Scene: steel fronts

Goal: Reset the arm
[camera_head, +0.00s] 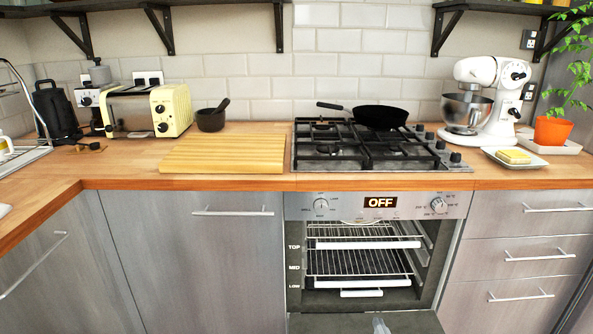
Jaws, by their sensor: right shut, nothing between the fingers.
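My right gripper (380,326) shows only as a small pale tip at the bottom edge of the head view, in front of the lowered oven door (340,322). It is shut and empty. The rest of my right arm is out of the picture. My left gripper is not in view. The oven (375,215) is open, with its racks (360,262) showing inside and its display reading OFF.
On the wooden counter are a yellow toaster (160,110), a cutting board (224,153), a mortar (210,120), a gas hob with a black pan (380,117), a white stand mixer (490,95) and a plant pot (553,131). Drawer handles (540,254) stick out at the right.

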